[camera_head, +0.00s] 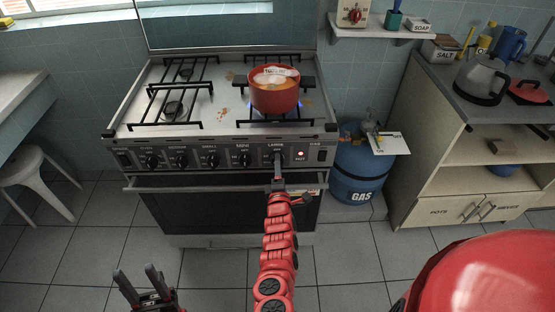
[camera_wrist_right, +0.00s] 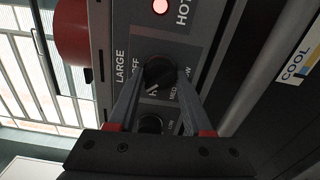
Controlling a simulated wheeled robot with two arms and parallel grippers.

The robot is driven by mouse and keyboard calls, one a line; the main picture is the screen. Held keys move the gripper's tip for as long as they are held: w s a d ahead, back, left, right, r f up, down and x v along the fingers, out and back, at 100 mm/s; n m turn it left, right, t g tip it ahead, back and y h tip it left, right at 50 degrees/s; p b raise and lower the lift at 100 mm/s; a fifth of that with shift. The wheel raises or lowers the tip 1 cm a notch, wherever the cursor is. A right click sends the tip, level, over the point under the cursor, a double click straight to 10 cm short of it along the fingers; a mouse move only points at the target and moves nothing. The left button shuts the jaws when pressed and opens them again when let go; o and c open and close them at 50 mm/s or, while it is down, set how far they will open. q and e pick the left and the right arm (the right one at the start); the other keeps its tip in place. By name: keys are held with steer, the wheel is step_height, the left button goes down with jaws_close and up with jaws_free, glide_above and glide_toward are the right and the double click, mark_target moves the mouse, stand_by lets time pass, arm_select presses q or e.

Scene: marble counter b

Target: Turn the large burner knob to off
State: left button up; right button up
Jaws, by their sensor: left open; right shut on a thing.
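The stove's control panel (camera_head: 228,158) carries a row of black knobs, and the rightmost is labelled LARGE. In the right wrist view the dark large knob (camera_wrist_right: 160,70) sits between my right gripper's fingertips, with OFF, MED and LOW printed around it. My right gripper (camera_head: 278,164) is shut on this knob and largely hides it in the head view. Its exact pointer angle is unclear. A blue flame shows beside the red pot (camera_head: 274,97) on the right front burner. My left gripper (camera_head: 137,275) is open and empty, low in front of the stove.
The red HOT light (camera_head: 300,154) is lit beside the large knob. Another panel knob (camera_head: 244,161) is close to its left. The oven handle (camera_head: 190,187) runs below the panel. A blue gas cylinder (camera_head: 359,175) stands right of the stove. Floor in front is clear.

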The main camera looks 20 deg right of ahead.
steer(key=shift+a+m, duration=0.1)
steer(key=shift+m, duration=0.4)
steer(key=m+p, duration=0.1)
steer(key=m, duration=0.1)
steer(key=shift+m, duration=0.4)
steer(key=o, duration=1)
steer(key=n+b, duration=0.8)
steer(key=n, duration=0.7)
steer(key=shift+n, duration=0.3)
